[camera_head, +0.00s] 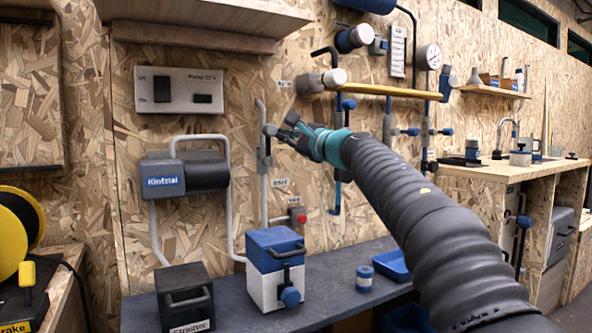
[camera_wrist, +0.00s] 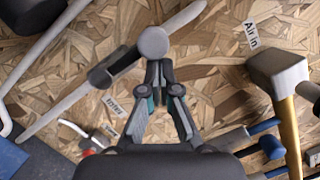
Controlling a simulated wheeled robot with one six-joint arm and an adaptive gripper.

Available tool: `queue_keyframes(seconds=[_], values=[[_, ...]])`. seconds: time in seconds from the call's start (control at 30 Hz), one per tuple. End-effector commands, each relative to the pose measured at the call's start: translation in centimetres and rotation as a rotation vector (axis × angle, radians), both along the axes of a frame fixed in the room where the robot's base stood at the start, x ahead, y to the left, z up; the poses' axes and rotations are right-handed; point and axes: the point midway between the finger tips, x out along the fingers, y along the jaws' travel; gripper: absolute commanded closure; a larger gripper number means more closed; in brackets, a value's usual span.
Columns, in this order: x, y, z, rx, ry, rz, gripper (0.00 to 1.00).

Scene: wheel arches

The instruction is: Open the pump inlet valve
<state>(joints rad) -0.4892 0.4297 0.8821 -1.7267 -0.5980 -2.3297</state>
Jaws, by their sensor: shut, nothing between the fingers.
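A grey vertical pipe (camera_head: 262,205) on the wall carries a small valve (camera_head: 265,153) with a dark body and a grey round end. In the wrist view this pipe (camera_wrist: 65,108) runs diagonally, with the dark valve body (camera_wrist: 114,68) and round grey end (camera_wrist: 153,42) just beyond my fingertips. A small label, too blurred to read surely, is beside it. My gripper (camera_head: 287,131) is shut and empty, close to the valve's upper right; its fingers (camera_wrist: 160,78) also show in the wrist view. I cannot tell whether they touch the valve.
A yellow pipe (camera_head: 385,90) with an "Air in" label crosses the wall to the right, with blue-handled valves below it. A bench (camera_head: 340,266) holds a blue-and-white box (camera_head: 278,270), a black box (camera_head: 185,293) and a blue cup (camera_head: 364,278). A red button (camera_head: 301,218) sits below right.

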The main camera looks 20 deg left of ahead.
Motion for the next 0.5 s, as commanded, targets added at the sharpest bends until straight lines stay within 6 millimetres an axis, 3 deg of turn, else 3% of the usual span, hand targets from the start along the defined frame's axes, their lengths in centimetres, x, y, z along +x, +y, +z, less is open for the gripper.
queue_keyframes(seconds=[0.3,0.5], values=[[2.3,-3.1,-2.2,0.001,0.0,-0.01,1.0],[-0.2,-6.2,-2.4,0.0,-0.001,-0.001,1.0]])
